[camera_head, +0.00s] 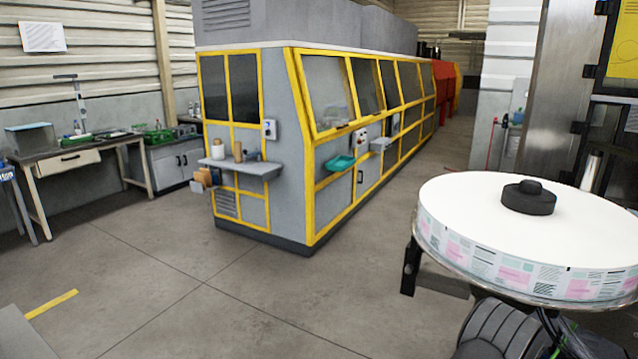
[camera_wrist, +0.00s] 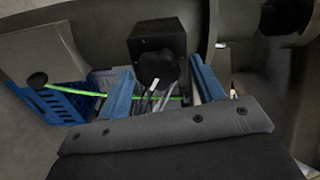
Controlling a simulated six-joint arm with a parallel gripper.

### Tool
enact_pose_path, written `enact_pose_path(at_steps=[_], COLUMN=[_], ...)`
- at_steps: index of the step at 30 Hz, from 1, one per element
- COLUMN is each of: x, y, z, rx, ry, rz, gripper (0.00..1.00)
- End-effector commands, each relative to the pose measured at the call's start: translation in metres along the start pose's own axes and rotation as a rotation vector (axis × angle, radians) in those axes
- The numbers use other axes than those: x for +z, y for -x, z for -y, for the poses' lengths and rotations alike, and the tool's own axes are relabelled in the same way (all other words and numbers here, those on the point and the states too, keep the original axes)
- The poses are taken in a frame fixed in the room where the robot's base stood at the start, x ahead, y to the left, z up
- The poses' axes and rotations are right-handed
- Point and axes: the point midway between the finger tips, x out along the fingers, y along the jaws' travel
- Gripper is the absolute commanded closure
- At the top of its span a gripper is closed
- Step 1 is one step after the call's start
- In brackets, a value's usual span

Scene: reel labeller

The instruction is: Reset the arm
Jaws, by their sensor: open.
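My gripper (camera_wrist: 161,66) shows in the wrist view with its two blue fingers set wide apart. Nothing is held between them. A dark box (camera_wrist: 157,32) and a rounded black part lie beyond the fingers, with thin light rods below. I cannot tell how far off they are. I cannot make out my gripper in the head view. There, a large white label reel (camera_head: 470,205) with a black hub (camera_head: 528,197) lies flat at the right, with printed pink and green labels round its edge.
A blue crate (camera_wrist: 62,105) is at the left of the wrist view, and a thin green rod (camera_wrist: 85,92) crosses towards the fingers. In the head view, a grey machine with yellow frames (camera_head: 275,150) stands mid-room, a workbench (camera_head: 75,155) at left. The floor between is clear.

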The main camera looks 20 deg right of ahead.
Motion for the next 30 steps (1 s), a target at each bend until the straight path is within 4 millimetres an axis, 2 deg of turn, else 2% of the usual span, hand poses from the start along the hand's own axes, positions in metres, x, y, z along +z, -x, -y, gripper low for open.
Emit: enact_pose_path(at_steps=[21,30], x=[0.0011,0.0016], y=[0.0000,0.0000], z=[0.0026,0.0032], rx=[0.000,0.000], ry=[0.573,0.746], rz=[0.000,0.000], gripper=[0.39,0.39])
